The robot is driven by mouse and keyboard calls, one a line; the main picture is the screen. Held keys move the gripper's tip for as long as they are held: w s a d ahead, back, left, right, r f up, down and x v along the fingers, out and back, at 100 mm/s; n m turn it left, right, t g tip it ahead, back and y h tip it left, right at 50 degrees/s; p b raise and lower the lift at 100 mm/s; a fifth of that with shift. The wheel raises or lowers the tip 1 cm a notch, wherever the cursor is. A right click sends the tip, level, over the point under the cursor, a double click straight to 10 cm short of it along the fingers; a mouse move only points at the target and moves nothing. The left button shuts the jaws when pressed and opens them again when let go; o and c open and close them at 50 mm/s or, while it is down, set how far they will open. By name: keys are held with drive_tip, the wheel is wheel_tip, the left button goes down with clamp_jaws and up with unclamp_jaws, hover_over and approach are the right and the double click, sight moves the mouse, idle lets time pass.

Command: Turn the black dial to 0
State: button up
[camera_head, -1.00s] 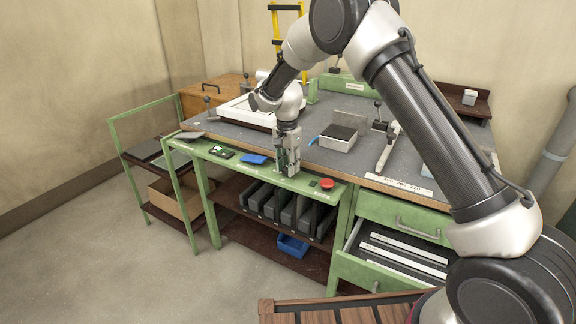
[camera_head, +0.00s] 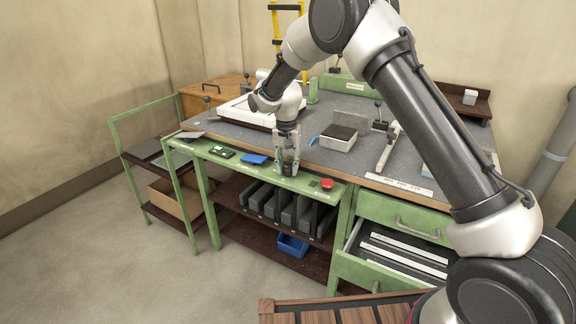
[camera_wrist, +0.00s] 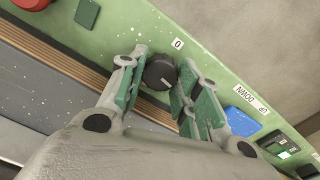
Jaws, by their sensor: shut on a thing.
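The black dial (camera_wrist: 160,72) sits on the green front rail (camera_wrist: 212,62) of the bench, between the fingers of my gripper (camera_wrist: 158,84) in the wrist view. A label reading 0 (camera_wrist: 178,43) is on the rail beside the dial. My gripper is shut on the dial, with a finger on each side of it. In the head view my gripper (camera_head: 287,168) points down at the rail, and its fingers mostly hide the dial. The dial's pointer mark cannot be made out.
A red button (camera_head: 327,184) is on the rail to the right. A blue rocker (camera_head: 254,159) and a small display (camera_head: 221,152) are to the left. A grey box (camera_head: 338,143) and a clamp arm (camera_head: 388,148) stand on the bench top. A drawer (camera_head: 375,270) is open below.

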drive_tip(key=shift+n, duration=0.5)
drive_tip(key=o, duration=1)
drive_tip(key=shift+o, duration=0.2)
